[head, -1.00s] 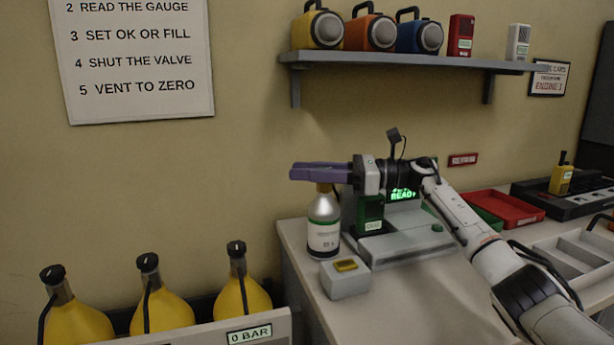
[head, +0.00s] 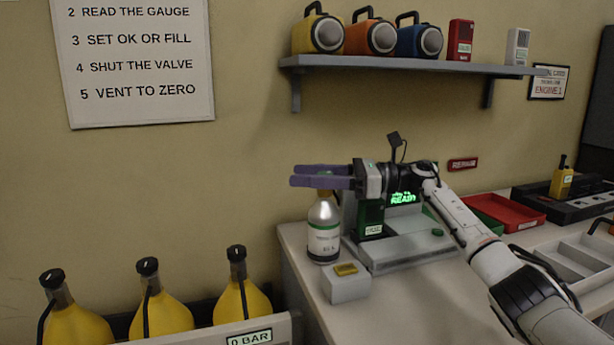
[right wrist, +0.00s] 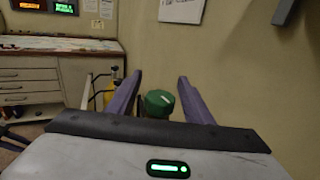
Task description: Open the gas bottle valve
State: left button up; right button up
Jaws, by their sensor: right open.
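The gas bottle (head: 323,238) is silver with a white and green label and stands upright at the left end of the counter. Its green valve knob (right wrist: 159,103) shows in the right wrist view between the purple fingers. In the head view the fingers mostly cover the knob. My right gripper (head: 318,176) is open at the top of the bottle, with one finger on each side of the knob and gaps visible beside it. It also shows in the right wrist view (right wrist: 158,98). My left gripper is not in view.
A grey block with a yellow top (head: 346,284) stands in front of the bottle. A grey machine with a green READY display (head: 403,198) is to its right. Yellow cylinders (head: 243,301) stand lower left. A shelf (head: 400,63) hangs above.

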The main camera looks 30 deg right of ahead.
jog(key=b+v, duration=0.1)
jog(key=v, duration=0.9)
jog(key=shift+s, duration=0.1)
